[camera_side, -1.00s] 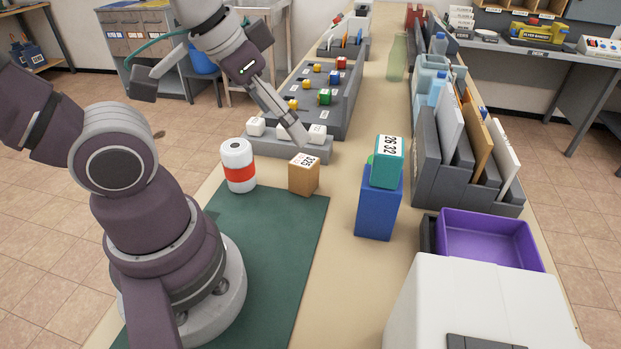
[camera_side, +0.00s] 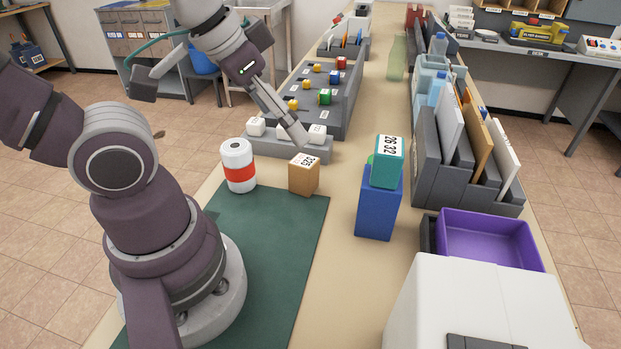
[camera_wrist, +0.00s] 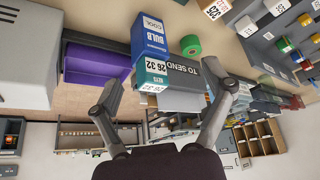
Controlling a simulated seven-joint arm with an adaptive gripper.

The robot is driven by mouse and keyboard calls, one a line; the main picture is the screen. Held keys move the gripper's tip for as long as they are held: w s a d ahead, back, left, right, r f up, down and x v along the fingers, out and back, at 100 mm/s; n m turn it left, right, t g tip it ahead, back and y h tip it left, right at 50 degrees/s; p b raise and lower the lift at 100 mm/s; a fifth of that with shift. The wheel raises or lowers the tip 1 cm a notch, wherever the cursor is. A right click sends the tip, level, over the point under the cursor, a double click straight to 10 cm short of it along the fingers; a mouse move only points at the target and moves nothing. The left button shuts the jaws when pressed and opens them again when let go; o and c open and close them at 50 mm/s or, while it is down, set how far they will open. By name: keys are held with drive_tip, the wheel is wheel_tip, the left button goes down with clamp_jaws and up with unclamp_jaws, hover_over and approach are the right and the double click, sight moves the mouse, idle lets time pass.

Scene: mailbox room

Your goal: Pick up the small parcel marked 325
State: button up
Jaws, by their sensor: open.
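The small parcel marked 325 is a brown box (camera_side: 304,177) with a white label on top. It stands upright on the table at the corner of the green mat in the side view. In the wrist view its labelled top (camera_wrist: 216,8) shows at the upper edge, right of the centre. My gripper (camera_side: 303,143) is just behind and above the parcel in the side view, apart from it as far as I can tell. In the wrist view my gripper (camera_wrist: 172,100) has its two fingers spread wide with nothing held between them.
A white canister with a red band (camera_side: 238,166) stands left of the parcel. A blue box (camera_side: 378,208) with a teal box (camera_side: 387,165) on it stands to the right. A grey stepped rack (camera_side: 340,110) is behind. A purple tray (camera_side: 488,238) lies at the right. Bare table separates parcel and blue box.

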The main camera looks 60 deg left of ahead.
drive_tip(key=n+g+y, duration=0.1)
drive_tip(key=n+y, duration=0.1)
drive_tip(key=n, duration=0.3)
approach(301, 164)
drive_tip(key=d, duration=0.3)
drive_tip(key=shift+n+g, duration=0.4)
drive_tip(key=shift+n, duration=0.4)
drive_tip(key=w+a+f, duration=0.1)
drive_tip(key=f, duration=0.1)
drive_tip(key=w+a+f, duration=0.1)
drive_tip(key=f, duration=0.1)
drive_tip(key=a+f, duration=0.1)
drive_tip(key=f, duration=0.1)
drive_tip(key=shift+w+a+f, duration=0.15)
drive_tip(key=shift+w+f, duration=0.15)
drive_tip(key=shift+w, duration=0.1)
drive_tip(key=x, duration=0.4)
drive_tip(key=a+x, duration=0.1)
drive_tip(key=x, duration=0.1)
drive_tip(key=shift+r, duration=0.15)
drive_tip(key=shift+c, duration=0.4)
drive_tip(key=c, duration=1.2)
